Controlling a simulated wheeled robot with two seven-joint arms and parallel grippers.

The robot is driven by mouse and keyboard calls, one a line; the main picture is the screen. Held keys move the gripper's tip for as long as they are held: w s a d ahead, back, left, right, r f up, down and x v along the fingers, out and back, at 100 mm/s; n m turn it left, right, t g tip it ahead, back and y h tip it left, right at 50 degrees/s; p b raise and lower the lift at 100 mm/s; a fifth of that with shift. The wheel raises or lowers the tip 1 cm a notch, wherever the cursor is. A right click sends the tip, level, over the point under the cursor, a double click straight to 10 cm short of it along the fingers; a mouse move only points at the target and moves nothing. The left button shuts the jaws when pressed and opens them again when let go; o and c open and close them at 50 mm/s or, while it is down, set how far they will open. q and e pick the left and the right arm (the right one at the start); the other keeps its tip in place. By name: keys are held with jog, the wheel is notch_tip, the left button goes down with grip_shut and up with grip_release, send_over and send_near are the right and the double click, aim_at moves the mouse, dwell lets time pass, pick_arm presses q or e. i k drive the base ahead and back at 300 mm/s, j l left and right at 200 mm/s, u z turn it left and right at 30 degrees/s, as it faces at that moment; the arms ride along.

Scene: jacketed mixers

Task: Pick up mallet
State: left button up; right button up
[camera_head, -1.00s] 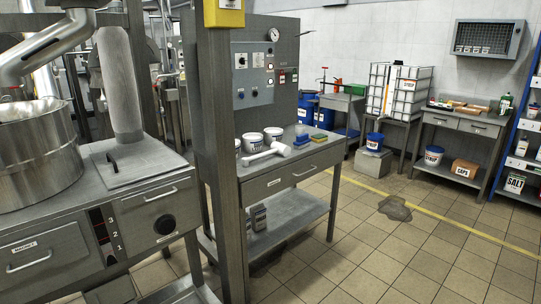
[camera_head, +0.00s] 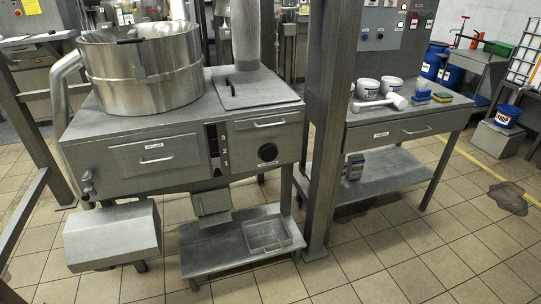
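A white mallet (camera_head: 394,101) lies on the steel side table (camera_head: 372,144), right of the grey post. Its thick head is at the right and its handle points left. It lies in front of two white tubs (camera_head: 391,86). Neither of my grippers shows in the head view, so I cannot see whether they hold anything.
A steel mixer bench with a large round vessel (camera_head: 145,70) stands at the left. A grey post (camera_head: 332,120) rises between bench and side table. A dark puddle (camera_head: 508,197) marks the open tiled floor at the right.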

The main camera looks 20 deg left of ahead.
aim_at(397, 103)
jog(key=u, duration=0.3)
jog(key=i+l+u, duration=0.8)
